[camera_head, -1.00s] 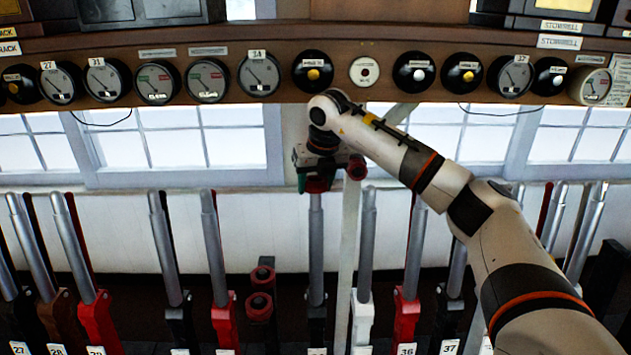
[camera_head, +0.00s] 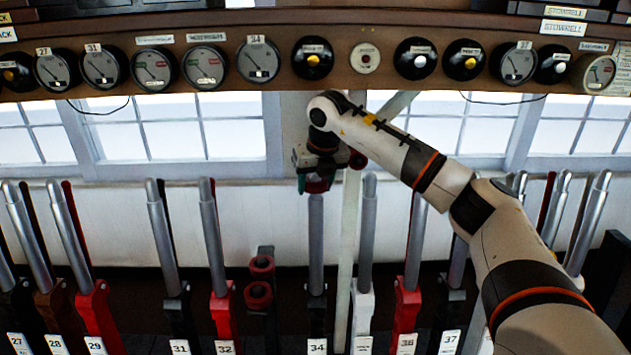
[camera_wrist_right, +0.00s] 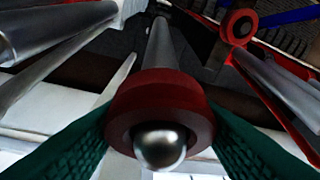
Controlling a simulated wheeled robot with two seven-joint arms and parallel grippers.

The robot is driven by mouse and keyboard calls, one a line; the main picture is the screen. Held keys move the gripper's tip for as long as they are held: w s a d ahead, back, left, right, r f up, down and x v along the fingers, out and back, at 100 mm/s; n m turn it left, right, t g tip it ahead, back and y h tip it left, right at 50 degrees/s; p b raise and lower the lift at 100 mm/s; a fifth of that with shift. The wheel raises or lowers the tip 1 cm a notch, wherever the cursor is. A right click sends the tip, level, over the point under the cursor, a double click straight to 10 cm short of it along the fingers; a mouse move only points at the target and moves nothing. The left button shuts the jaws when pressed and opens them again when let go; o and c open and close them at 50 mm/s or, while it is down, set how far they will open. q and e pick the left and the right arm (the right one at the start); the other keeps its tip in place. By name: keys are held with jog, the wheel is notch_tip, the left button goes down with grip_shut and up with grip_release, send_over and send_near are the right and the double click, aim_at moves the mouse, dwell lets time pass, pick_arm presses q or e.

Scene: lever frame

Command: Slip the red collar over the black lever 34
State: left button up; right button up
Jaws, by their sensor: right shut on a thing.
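Lever 34 (camera_head: 316,245) is a grey metal shaft on a black base, upright near the middle of the head view. My right gripper (camera_head: 317,181) is at its top, shut on the red collar (camera_head: 316,187). In the right wrist view the collar (camera_wrist_right: 160,105) sits between the green finger pads. The lever's rounded silver tip (camera_wrist_right: 160,146) shows through the collar's opening, and its shaft (camera_wrist_right: 160,48) continues on the far side, so the collar is around the lever's top end. My left gripper is not in view.
A pale-based lever (camera_head: 366,245) stands close on the right, and red lever 32 (camera_head: 212,245) stands on the left. Two red round parts (camera_head: 260,280) are low between 32 and 34. A shelf with dials (camera_head: 258,60) runs above my right arm.

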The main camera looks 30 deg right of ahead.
jog(key=shift+f, duration=0.25)
jog(key=o, duration=1.2)
jog(key=shift+c, duration=0.2)
jog(key=shift+p+v, duration=2.6)
jog(key=shift+v, duration=2)
jog(key=shift+s, duration=0.1)
